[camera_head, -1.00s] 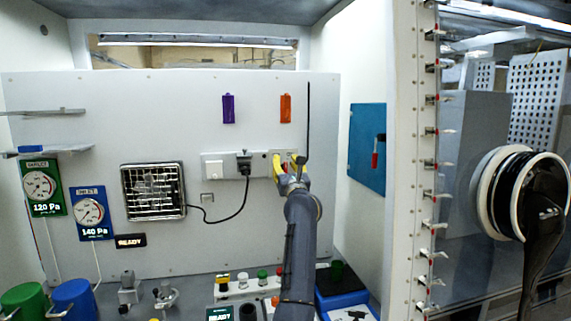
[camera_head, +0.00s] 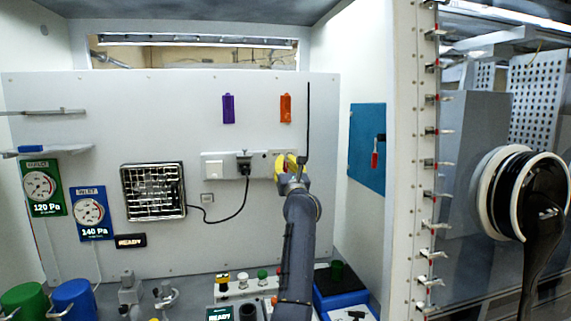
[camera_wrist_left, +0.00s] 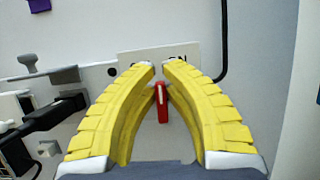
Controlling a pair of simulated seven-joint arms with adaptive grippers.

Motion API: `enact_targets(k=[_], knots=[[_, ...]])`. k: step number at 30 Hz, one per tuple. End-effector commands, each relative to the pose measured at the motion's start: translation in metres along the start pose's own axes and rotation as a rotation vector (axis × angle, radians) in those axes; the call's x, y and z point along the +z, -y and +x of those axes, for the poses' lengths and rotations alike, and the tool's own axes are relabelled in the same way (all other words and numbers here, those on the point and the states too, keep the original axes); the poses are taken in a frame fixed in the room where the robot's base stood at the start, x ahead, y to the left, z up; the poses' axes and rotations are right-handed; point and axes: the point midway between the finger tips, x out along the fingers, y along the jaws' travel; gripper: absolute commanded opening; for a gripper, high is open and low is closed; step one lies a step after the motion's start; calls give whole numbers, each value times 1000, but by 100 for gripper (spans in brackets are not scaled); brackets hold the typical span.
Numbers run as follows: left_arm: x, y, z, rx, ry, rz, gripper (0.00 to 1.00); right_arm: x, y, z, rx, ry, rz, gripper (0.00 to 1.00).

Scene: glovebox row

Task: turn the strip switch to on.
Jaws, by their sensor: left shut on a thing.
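The power strip (camera_head: 225,166) is a pale bar fixed to the back wall, with a black plug (camera_head: 244,167) in it. My left gripper (camera_head: 286,157) is at its right end, its yellow fingers covering the switch in the head view. In the left wrist view the red switch lever (camera_wrist_left: 163,103) shows between the curved fingers of my left gripper (camera_wrist_left: 158,68), which are shut on it. Behind the fingertips is a white label plate (camera_wrist_left: 136,54) with dark lettering, partly hidden; "ON" seems to show at its right. My right gripper is not in view.
A black cord hangs from the plug to a grilled heater-like unit (camera_head: 153,192) on the left. A thin black rod (camera_head: 308,120) stands just right of my left gripper. A blue panel (camera_head: 367,148) is on the right wall. Several small items cover the bench below.

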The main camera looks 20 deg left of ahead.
Motion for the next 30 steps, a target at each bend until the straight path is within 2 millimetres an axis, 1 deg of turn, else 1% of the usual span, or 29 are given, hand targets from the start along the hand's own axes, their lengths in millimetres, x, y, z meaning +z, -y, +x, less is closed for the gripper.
enact_targets(k=[18, 24, 30], knots=[[-1, 8, 0, -147, 2, 359, 0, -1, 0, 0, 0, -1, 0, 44], [-2, 10, -1, -178, 2, 432, 0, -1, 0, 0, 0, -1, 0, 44], [-2, 12, -1, -193, 1, 464, 0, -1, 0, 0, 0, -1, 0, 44]])
